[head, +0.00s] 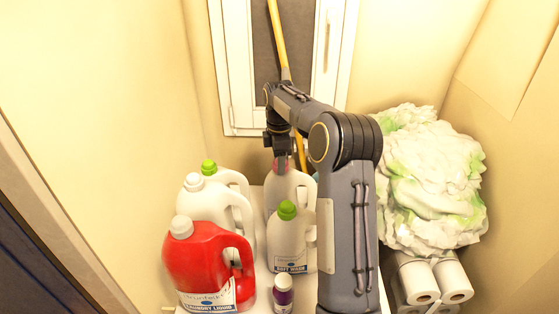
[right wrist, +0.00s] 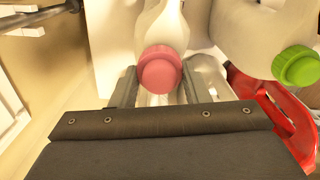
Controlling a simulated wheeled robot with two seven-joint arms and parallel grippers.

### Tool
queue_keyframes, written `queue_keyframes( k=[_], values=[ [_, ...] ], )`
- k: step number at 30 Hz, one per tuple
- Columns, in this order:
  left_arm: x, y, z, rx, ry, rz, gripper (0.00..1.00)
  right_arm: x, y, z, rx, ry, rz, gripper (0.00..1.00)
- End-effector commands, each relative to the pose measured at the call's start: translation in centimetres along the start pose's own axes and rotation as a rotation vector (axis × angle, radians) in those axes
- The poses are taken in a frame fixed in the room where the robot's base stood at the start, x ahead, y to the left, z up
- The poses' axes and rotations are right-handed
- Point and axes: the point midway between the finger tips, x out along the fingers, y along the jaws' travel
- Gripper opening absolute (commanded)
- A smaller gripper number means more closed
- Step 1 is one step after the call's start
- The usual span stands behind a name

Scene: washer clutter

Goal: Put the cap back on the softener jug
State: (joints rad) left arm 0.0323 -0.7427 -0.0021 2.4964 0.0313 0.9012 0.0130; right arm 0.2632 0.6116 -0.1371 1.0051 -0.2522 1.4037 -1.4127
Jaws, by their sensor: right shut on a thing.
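A pink cap (right wrist: 160,68) sits between the two fingers of my right gripper (right wrist: 157,84) in the right wrist view. The gripper is shut on it. In the head view my right gripper (head: 280,155) reaches down over a white jug (head: 297,187) at the back of the group. The jug also shows in the right wrist view (right wrist: 168,24), with the cap in line with its neck. The cap hides the mouth, so I cannot tell whether it is seated or just above. My left gripper is not in view.
A red jug (head: 208,262), a white jug with a white cap (head: 212,208), a green-capped jug (head: 232,177) and a green-capped SOFT WASH jug (head: 290,240) stand close by. A small purple bottle (head: 283,291) is in front. Crumpled cloth (head: 435,180) and paper rolls (head: 420,282) are right.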

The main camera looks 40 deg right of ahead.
Motion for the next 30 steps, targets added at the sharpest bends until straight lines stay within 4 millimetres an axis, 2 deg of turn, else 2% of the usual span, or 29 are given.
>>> queue_keyframes(
  k=[5,6,9,10,22,26,30],
  values=[
    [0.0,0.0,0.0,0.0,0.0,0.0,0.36,0.26,-0.02,0.01,0.0,0.0,-0.001,0.21],
    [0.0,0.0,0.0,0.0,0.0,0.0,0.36,0.23,-0.01,0.0,0.0,0.0,0.0,0.36],
    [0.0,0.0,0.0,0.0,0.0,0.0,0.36,0.22,-0.01,0.0,0.0,0.0,0.0,0.23],
    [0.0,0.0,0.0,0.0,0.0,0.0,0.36,0.22,-0.01,0.01,0.0,0.0,0.0,0.22],
    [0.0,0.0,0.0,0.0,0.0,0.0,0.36,0.41,-0.01,0.0,0.009,0.0,0.0,0.22],
    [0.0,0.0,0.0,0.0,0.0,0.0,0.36,0.43,-0.02,0.02,0.153,-0.001,-0.001,0.22],
    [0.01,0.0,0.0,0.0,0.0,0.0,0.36,0.45,-0.03,-0.03,0.423,-0.002,-0.002,0.22]
  ],
)
